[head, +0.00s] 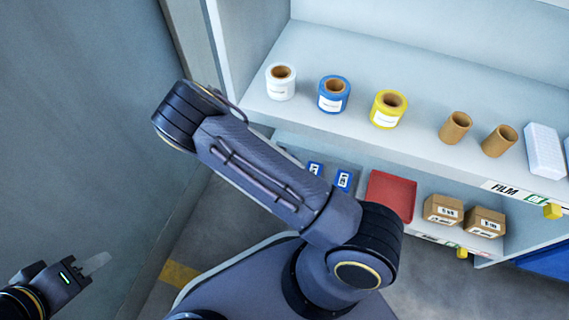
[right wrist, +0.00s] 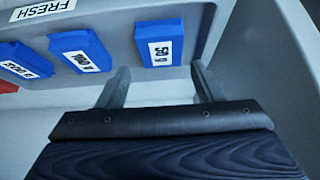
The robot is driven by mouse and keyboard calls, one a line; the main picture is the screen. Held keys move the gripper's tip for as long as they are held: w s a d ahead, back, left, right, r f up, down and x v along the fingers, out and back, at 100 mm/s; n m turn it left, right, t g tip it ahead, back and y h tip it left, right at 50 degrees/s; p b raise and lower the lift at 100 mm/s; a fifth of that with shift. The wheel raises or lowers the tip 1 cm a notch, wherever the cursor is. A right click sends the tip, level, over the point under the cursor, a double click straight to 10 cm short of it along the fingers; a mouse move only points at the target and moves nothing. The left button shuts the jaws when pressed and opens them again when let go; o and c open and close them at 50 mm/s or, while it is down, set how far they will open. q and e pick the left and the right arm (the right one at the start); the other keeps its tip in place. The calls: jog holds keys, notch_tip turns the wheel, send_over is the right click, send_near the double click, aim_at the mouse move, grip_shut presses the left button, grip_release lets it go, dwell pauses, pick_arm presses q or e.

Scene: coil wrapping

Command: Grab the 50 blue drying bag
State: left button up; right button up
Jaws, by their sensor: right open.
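A blue drying bag (right wrist: 160,43) lies in a pale tray in the right wrist view. Its white label shows upside down and appears to read "50 g". My right gripper (right wrist: 160,82) is open and empty, its two fingers pointing at this bag from just below it, apart from it as far as I can tell. Two more blue bags, (right wrist: 80,50) and (right wrist: 24,60), lie to its left with labels hard to read. In the head view, two blue bags (head: 343,180) show on the lower shelf; my right arm hides the rest. My left gripper (head: 96,263) is at the lower left, far from the bags; its opening is unclear.
A red bin (head: 391,195) and small cardboard boxes (head: 443,209) stand right of the bags. The upper shelf (head: 310,60) above holds white, blue and yellow film rolls and brown cores. A pale wall (right wrist: 285,110) rises close on the right in the wrist view.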

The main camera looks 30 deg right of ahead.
jog(key=x, duration=0.1)
jog(key=b+x, duration=0.2)
jog(key=x, duration=0.1)
jog(key=shift+s+a+f, duration=0.15)
jog(key=shift+a+f, duration=0.2)
jog(key=shift+d+f, duration=0.1)
jog(key=c, duration=0.8)
jog(key=shift+o, duration=0.2)
jog(key=shift+r, duration=0.25)
